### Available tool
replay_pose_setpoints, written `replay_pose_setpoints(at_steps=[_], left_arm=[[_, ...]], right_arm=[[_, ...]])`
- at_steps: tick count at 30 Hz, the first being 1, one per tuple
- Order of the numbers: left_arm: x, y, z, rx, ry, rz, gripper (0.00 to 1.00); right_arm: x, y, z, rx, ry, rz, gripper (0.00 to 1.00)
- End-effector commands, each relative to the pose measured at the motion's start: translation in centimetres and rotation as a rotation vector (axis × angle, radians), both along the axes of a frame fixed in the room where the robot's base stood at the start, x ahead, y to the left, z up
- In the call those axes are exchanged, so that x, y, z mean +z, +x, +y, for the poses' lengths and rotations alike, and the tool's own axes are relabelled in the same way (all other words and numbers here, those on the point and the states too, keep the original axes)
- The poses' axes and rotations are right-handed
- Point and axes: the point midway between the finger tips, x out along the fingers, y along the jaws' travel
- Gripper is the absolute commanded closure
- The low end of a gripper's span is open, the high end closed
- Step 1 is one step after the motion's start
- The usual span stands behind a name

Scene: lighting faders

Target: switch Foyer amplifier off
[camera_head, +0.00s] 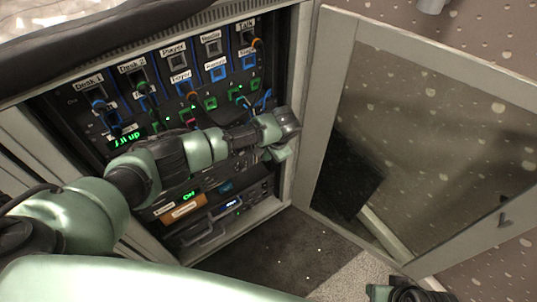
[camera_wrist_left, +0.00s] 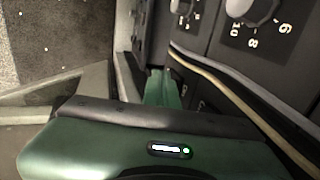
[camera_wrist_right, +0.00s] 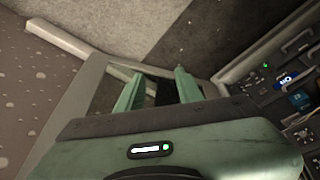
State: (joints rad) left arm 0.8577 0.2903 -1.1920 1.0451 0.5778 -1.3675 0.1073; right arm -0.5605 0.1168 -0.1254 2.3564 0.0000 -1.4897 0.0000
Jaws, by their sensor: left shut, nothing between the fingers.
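My left gripper (camera_head: 277,153) is shut and empty at the right side of the open rack, in front of its panels. In the left wrist view its closed fingers (camera_wrist_left: 162,88) are beside a dark panel with knobs. The lower rack units (camera_head: 232,206) show a green display, an orange label and a blue display. I cannot read which one is the Foyer amplifier, and my left arm hides part of the rack's middle. A label that seems to read Foyer (camera_head: 181,76) sits on the upper panel. My right gripper (camera_wrist_right: 158,88) is open and empty, above the floor.
The open glazed cabinet door (camera_head: 420,130) stands to the right of the rack. Cables (camera_head: 256,45) hang from the upper patch panel. A cable (camera_wrist_left: 235,98) passes close to my left fingers. Carpeted floor (camera_head: 285,255) is clear in front of the rack.

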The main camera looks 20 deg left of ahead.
Motion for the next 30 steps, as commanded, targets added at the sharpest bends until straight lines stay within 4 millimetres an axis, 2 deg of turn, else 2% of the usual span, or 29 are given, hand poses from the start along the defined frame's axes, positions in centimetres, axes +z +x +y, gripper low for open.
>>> replay_pose_setpoints(at_steps=[30], left_arm=[[1.4,0.2,0.5,0.004,0.007,-0.004,1.0]], right_arm=[[-4.6,1.1,0.3,0.003,0.003,0.014,0.64]])
